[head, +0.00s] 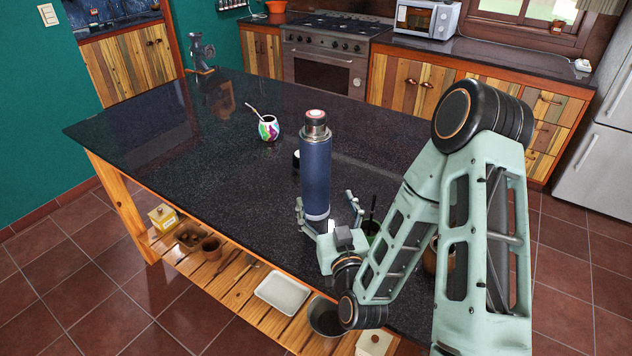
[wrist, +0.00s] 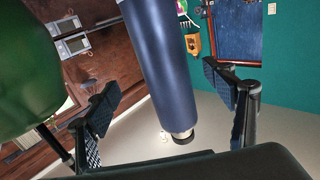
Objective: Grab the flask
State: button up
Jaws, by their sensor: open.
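The flask (head: 316,170) is a tall dark blue cylinder with a silver and pink top, upright at the front part of the dark counter. My gripper (head: 325,203) is low at the flask's base, with one finger showing on each side of it. In the wrist view the flask (wrist: 165,65) runs down between the spread fingers of my gripper (wrist: 164,88). Gaps show between the flask and both fingers there. One flask end has a pale ring and a dark tip. Whether the flask's base touches the counter is hard to tell.
A colourful mate cup (head: 268,128) with a straw stands left of the flask on the dark counter (head: 160,130). A small dark item (head: 296,158) sits behind the flask. A green rounded object (wrist: 25,60) fills the wrist view's left side. A metal grinder (head: 200,52) is at the far edge.

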aim_at(320, 187)
jog(key=shift+w+a+f+b, duration=0.15)
jog(key=shift+w+b, duration=0.45)
jog(key=shift+b, duration=1.7)
jog(key=shift+f+b, duration=0.1)
jog(key=shift+b, duration=0.35)
jog(key=shift+w+b, duration=0.3)
jog(key=shift+w, duration=0.05)
jog(key=shift+w+a, duration=0.25)
jog(key=shift+w, duration=0.7)
jog(key=shift+w+a+r, duration=0.15)
jog(key=shift+w+r, duration=0.2)
jog(key=shift+w, duration=0.1)
jog(key=w, duration=0.1)
jog(key=w+a+p, duration=0.1)
jog(key=w, duration=0.1)
jog(key=shift+w+r, duration=0.2)
jog(key=shift+w+f, duration=0.1)
jog(key=shift+w, duration=0.45)
jog(key=shift+c, duration=0.6)
